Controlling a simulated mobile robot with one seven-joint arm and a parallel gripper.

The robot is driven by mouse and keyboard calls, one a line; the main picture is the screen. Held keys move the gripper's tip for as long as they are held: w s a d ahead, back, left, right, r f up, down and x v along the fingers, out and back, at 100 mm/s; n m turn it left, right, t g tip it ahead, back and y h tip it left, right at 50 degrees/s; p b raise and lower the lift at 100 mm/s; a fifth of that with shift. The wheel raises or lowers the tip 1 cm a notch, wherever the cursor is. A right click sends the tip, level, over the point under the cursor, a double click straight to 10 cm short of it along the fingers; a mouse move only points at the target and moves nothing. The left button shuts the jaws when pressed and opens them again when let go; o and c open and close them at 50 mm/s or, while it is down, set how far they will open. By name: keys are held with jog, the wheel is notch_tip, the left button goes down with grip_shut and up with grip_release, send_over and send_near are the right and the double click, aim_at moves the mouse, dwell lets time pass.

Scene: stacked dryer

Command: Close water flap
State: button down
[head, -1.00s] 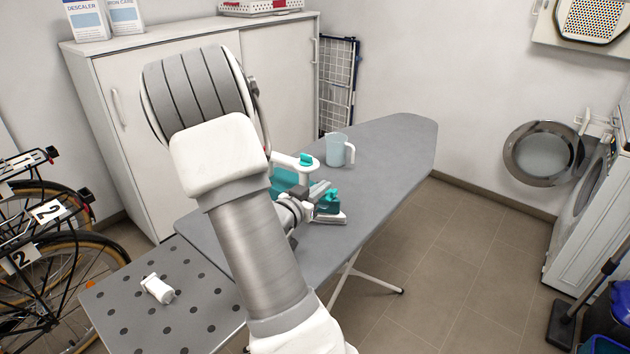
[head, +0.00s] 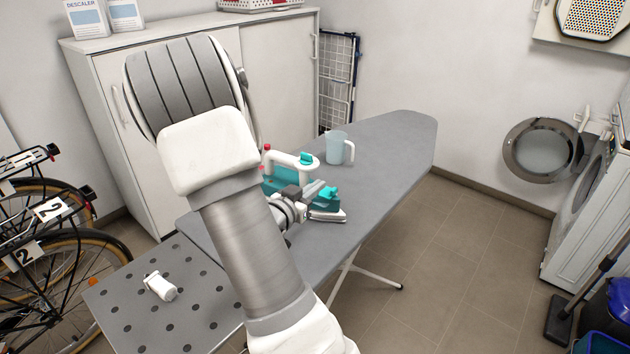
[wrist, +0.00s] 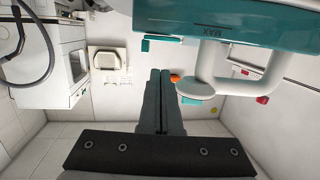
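A teal and white steam iron (head: 283,181) stands on the ironing board (head: 385,150), its nose toward the right. A small teal piece at its nose (head: 328,194), which looks like the water flap, appears raised in the head view; how far it stands open is hard to tell. In the wrist view, the teal tank marked MAX (wrist: 235,34) fills the top, with a small teal piece (wrist: 160,39) sticking out at its left and the white handle (wrist: 240,88) below. My gripper (wrist: 161,73) is at the nose end, beside the handle, fingers together, holding nothing visible.
A clear measuring jug (head: 337,148) stands on the board just behind the iron. A white bottle (head: 160,286) lies on the perforated plate (head: 205,320) at the board's near end. The board's far end is clear. A dryer with open round door (head: 541,152) stands at right.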

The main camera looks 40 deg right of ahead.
jog(key=shift+p+v, duration=0.6)
jog(key=shift+v, duration=2.1)
jog(key=w+a+r+n+t+y+p, duration=0.1)
jog(key=w+a+r+n+t+y, duration=0.15)
jog(key=a+r+y, duration=0.35)
jog(key=w+a+r+n+t+y+p, duration=0.1)
jog(key=w+a+r+n+t+y, duration=0.15)
jog(key=a, duration=0.55)
jog(key=w+a+r+n+t+y+p, duration=0.2)
jog(key=w+a+r+y, duration=0.1)
jog(key=a+y, duration=0.3)
jog(key=s+a+r+n+g+y+p, duration=0.1)
jog(key=s+a+r+n+g+y, duration=0.1)
jog(key=s+a+r+n, duration=0.5)
jog(key=s+r+n+g+p, duration=0.1)
jog(key=s+g, duration=0.2)
jog(key=s, duration=1.1)
jog(key=shift+a+h+p, duration=0.35)
jog(key=shift+a+p, duration=0.05)
jog(key=shift+a, duration=0.1)
